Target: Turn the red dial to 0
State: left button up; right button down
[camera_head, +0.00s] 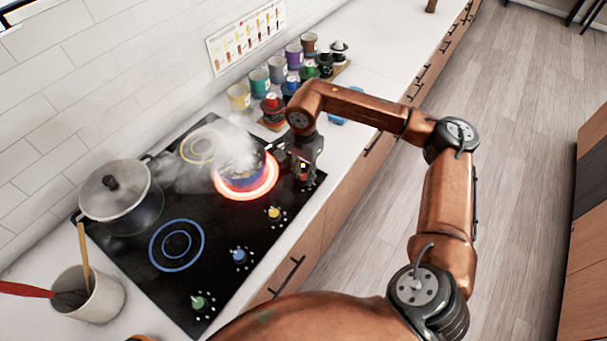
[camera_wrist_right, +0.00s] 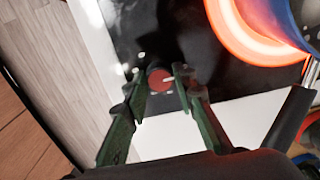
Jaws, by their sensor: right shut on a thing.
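The red dial (camera_wrist_right: 159,80) shows in the right wrist view, on the black cooktop near its edge. A pale pointer mark on it points to the right in that view. My right gripper (camera_wrist_right: 158,84) has one finger on each side of the dial and is shut on it. In the head view my right gripper (camera_head: 304,176) reaches down at the cooktop's right end and mostly hides the dial. A burner (camera_head: 273,178) beside it glows orange-red under a steaming blue pan (camera_head: 240,172). My left gripper is not in view.
A lidded pot (camera_head: 120,197) stands at the cooktop's left. Yellow (camera_head: 274,213), blue (camera_head: 239,256) and green (camera_head: 198,302) dials line the front. Cups (camera_head: 277,69) and jars stand behind my right arm. A utensil crock (camera_head: 98,296) stands at lower left.

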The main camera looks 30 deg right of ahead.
aim_at(304, 177)
jog(key=shift+r, duration=0.15)
jog(key=c, duration=1.9)
grip_release()
jog(key=o, duration=0.3)
notch_tip(304, 177, up, 12)
